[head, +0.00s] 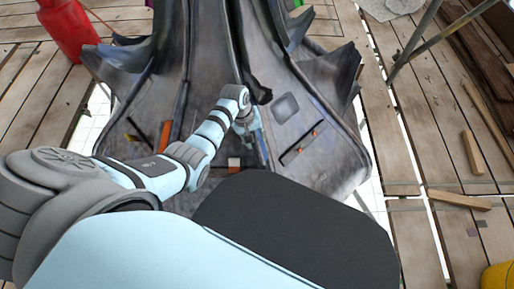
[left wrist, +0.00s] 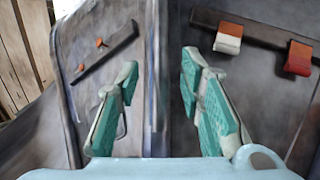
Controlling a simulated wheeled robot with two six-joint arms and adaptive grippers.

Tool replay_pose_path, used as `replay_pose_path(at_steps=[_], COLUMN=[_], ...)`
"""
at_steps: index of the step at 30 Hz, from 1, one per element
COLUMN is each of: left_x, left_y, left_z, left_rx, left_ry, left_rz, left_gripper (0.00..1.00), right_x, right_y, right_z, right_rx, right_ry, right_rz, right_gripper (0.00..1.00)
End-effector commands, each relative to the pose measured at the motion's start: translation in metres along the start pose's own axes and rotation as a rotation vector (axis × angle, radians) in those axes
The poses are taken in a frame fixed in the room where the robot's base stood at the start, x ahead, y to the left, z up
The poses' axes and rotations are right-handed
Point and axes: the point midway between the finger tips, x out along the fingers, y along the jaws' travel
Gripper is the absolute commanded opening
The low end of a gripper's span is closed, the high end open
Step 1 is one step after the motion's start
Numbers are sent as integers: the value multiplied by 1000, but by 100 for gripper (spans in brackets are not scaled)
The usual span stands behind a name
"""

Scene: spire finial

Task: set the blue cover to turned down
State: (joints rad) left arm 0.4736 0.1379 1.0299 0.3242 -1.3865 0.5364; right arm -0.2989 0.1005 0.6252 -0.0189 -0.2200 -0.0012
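I cannot make out a blue cover in either view. The grey spire (head: 325,85) stands ahead of me with several faces and ridges. My left gripper (head: 252,125) is at its middle, beside a ridge. In the left wrist view, my left gripper (left wrist: 160,78) is open, its teal-padded fingers apart on either side of a ridge, with nothing seen between them. My right gripper is not in view.
A slotted dark strip (left wrist: 105,54) with small orange pieces is on the left face. An orange bar (head: 165,136) is on the spire's left side. A red container (head: 68,30) stands far left. Wooden planks (head: 410,120) surround the spire, with scaffold poles (head: 417,42) at right.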

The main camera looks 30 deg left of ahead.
Motion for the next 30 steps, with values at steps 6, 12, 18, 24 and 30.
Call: replay_pose_path(at_steps=[6,12,18,24,30], left_x=[40,40,40,40,40], left_y=[-2,0,-1,-1,-1], left_z=[0,0,0,0,0], left_rx=[0,1,1,0,0], left_ry=[1,1,1,1,1], left_rz=[0,0,-1,-1,-1], left_gripper=[35,35,16,0,0], right_x=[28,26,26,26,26], right_y=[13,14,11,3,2], right_z=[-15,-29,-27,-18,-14], right_rx=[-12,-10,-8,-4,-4], right_ry=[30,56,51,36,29], right_rz=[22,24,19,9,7], right_gripper=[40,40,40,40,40])
